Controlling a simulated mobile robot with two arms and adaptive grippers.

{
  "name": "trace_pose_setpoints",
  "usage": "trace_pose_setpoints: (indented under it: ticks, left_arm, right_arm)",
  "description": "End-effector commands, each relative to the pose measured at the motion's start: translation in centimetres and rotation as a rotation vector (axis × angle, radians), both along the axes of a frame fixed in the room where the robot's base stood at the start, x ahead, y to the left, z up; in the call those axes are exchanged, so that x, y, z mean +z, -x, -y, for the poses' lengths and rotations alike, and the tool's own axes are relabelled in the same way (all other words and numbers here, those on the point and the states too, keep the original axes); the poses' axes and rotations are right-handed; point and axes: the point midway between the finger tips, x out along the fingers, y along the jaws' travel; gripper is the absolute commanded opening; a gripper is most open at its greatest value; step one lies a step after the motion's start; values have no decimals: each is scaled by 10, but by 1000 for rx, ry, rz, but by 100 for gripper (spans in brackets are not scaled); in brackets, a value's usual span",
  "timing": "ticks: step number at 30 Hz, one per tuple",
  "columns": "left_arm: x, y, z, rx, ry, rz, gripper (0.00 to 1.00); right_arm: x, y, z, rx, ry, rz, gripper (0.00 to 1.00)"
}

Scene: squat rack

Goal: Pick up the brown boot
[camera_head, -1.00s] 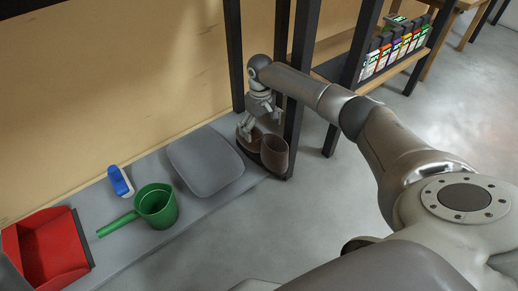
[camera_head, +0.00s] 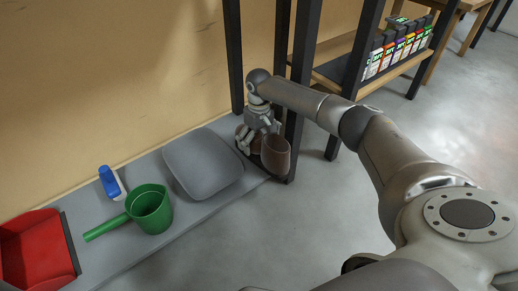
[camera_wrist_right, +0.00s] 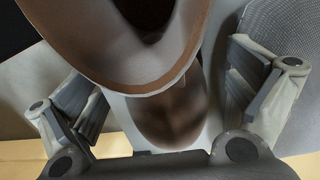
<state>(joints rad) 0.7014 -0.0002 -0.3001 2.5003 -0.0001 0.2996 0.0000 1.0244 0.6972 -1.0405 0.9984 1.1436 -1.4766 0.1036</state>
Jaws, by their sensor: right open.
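The brown boot (camera_head: 275,155) stands upright at the right end of the low grey shelf, beside a black rack post. Another brown boot part or boot shows just behind it, partly hidden by my gripper. My right gripper (camera_head: 262,134) is at the boot from above, on its wall side. In the right wrist view the boot's open top (camera_wrist_right: 150,45) fills the upper middle, with a brown rounded part (camera_wrist_right: 170,118) below it. The open fingers of my right gripper (camera_wrist_right: 168,95) stand on either side of that part. My left gripper is not in view.
On the shelf (camera_head: 180,222) are a grey seat-like pad (camera_head: 203,163), a green pot with a handle (camera_head: 150,207), a blue-and-white brush or bottle (camera_head: 111,183) and a red dustpan (camera_head: 35,250). Black rack posts (camera_head: 299,80) stand close to the arm. The floor in front is clear.

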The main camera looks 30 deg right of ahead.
Motion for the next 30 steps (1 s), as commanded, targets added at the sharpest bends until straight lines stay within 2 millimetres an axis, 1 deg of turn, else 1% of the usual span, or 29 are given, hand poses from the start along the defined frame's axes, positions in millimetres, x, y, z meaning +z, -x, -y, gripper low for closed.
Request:
trace_pose_setpoints:
  ticks: [4, 5, 19, 20, 30]
  left_arm:
    - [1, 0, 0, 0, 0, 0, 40]
    - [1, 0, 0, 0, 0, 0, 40]
    - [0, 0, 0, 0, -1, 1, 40]
    - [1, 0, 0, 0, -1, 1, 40]
    - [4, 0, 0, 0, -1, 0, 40]
  right_arm:
    - [1, 0, 0, 0, 0, 0, 100]
    - [1, 0, 0, 0, 0, 0, 99]
    - [1, 0, 0, 0, 1, 0, 38]
    - [2, -1, 0, 0, 0, 2, 37]
    - [4, -1, 0, 0, 0, 2, 37]
